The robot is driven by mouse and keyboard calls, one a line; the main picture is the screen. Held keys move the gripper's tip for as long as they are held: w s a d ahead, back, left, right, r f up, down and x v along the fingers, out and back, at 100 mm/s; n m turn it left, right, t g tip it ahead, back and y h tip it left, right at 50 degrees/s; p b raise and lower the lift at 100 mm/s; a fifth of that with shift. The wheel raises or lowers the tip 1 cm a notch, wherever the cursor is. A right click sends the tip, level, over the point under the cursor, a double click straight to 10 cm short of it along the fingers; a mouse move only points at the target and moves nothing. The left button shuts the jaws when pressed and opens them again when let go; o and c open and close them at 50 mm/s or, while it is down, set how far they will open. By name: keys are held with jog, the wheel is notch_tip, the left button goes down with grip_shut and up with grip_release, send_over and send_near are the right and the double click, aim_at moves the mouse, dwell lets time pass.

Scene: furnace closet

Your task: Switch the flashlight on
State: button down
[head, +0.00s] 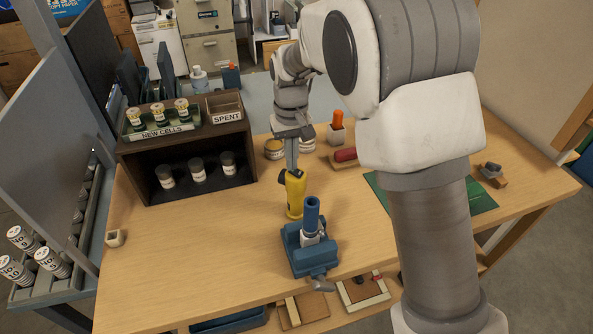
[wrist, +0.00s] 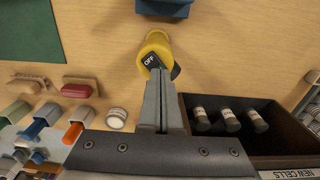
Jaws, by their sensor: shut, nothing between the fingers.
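The yellow flashlight (head: 295,197) stands on the wooden workbench, just behind the blue vise. In the wrist view its yellow body (wrist: 156,41) shows with a dark switch (wrist: 152,61) marked OFF. My gripper (head: 291,168) is shut and empty, and its fingers point down at the flashlight's top. In the wrist view the closed fingertips (wrist: 160,72) lie right at the switch's edge. I cannot tell whether they touch it. The fingers hide part of the switch and the flashlight's lower part in that view.
The blue vise (head: 310,255) holds a blue tube close in front of the flashlight. A dark shelf box (head: 245,165) with several cells, labelled NEW CELLS and SPENT, stands to the left. A red-handled tool (head: 345,155) and green mat (head: 484,200) are to the right.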

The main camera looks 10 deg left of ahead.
jog(key=shift+f, duration=0.4)
jog(key=shift+r, duration=0.15)
jog(key=shift+r+p, duration=2.5)
jog(key=shift+r, duration=0.95)
